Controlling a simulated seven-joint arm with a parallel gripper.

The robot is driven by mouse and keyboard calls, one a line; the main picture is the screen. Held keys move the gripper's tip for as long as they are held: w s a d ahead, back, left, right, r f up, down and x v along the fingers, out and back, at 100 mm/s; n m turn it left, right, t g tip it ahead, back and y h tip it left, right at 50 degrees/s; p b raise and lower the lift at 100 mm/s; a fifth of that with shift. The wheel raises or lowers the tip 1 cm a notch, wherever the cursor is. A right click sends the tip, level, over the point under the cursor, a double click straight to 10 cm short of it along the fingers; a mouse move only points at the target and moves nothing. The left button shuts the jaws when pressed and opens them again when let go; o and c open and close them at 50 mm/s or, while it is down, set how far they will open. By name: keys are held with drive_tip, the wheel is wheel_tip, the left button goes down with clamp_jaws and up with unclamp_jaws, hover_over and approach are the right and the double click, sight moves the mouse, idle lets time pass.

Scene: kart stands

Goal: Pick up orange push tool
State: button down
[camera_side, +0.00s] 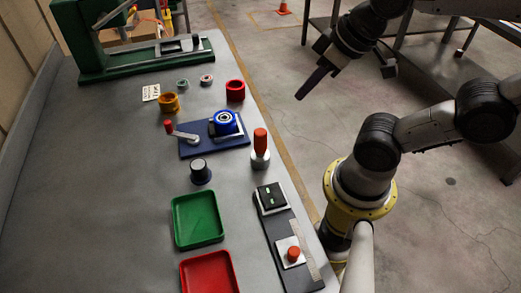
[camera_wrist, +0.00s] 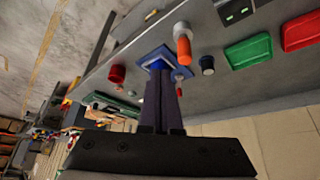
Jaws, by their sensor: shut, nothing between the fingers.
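The orange push tool (camera_side: 260,142) stands upright on the grey bench near its right edge, orange handle up on a silver base. It also shows in the wrist view (camera_wrist: 184,48), just right of the fingertips in the picture. My gripper (camera_side: 301,95) is up in the air off the bench's right side, apart from the tool. Its dark fingers are shut together and empty, also seen in the wrist view (camera_wrist: 158,75).
Near the tool are a blue fixture with a crank (camera_side: 225,123), a red cup (camera_side: 235,90), a yellow ring (camera_side: 168,103) and a dark knob (camera_side: 200,171). A green tray (camera_side: 198,240), red tray (camera_side: 209,282) and button panel (camera_side: 283,225) lie nearer the front.

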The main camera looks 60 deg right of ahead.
drive_tip(key=shift+c, duration=2.2)
unclamp_jaws()
drive_tip(key=n+g, duration=0.5)
drive_tip(key=n, duration=1.3)
approach(260, 131)
drive_tip(key=shift+g, duration=0.3)
wheel_tip(260, 131, down, 7)
drive_tip(key=shift+s, duration=0.1)
drive_tip(key=shift+w+f, duration=0.15)
drive_tip(key=shift+f, duration=1.25)
drive_tip(key=shift+w+f, duration=0.15)
drive_tip(key=shift+f, duration=1.3)
